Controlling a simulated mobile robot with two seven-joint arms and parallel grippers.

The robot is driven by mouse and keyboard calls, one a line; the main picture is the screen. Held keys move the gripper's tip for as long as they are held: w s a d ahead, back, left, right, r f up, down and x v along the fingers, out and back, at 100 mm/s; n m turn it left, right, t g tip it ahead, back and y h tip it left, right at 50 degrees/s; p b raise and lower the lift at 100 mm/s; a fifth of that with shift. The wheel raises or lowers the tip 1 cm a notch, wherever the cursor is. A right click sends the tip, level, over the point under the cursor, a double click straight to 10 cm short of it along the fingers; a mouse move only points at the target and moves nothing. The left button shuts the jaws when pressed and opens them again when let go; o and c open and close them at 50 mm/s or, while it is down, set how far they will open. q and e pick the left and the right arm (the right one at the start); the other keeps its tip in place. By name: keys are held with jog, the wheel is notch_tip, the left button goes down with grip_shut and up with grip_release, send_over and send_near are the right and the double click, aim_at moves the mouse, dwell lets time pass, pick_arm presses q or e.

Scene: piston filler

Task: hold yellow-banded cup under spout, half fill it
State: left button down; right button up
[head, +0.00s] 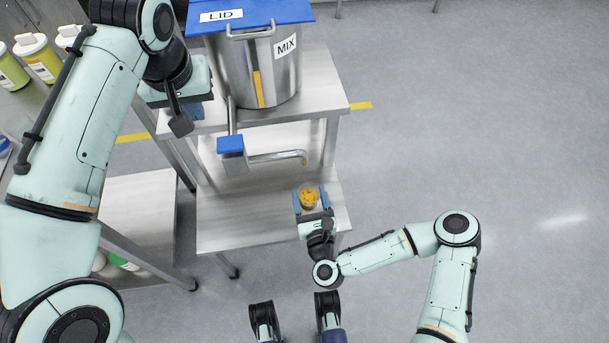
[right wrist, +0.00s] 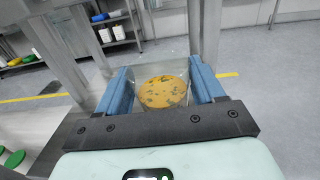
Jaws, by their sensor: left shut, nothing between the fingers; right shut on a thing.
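A clear cup (head: 309,197) holds orange-yellow contents with dark flecks; it also shows in the right wrist view (right wrist: 162,92). My right gripper (head: 311,200) is shut around the cup, with a blue finger on each side. No yellow band can be made out on it. The cup is near the metal spout (head: 275,156), whose tip has a small orange spot; exact alignment is unclear. The steel MIX pot (head: 285,80) stands above, with a blue-topped lever (head: 231,145) beside the spout. My left gripper (head: 193,112) is shut and empty, left of the pot, apart from the lever.
A blue lid (head: 250,14) covers the pot on the upper steel shelf (head: 318,92). The lower shelf (head: 240,228) is mostly clear. Yellow-labelled jars (head: 38,58) stand on a bench at the upper left. Open floor (head: 480,120) lies to the right.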

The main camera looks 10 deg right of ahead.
aim_at(311, 206)
jog(key=shift+s+f, duration=0.2)
jog(key=shift+s, duration=2.85)
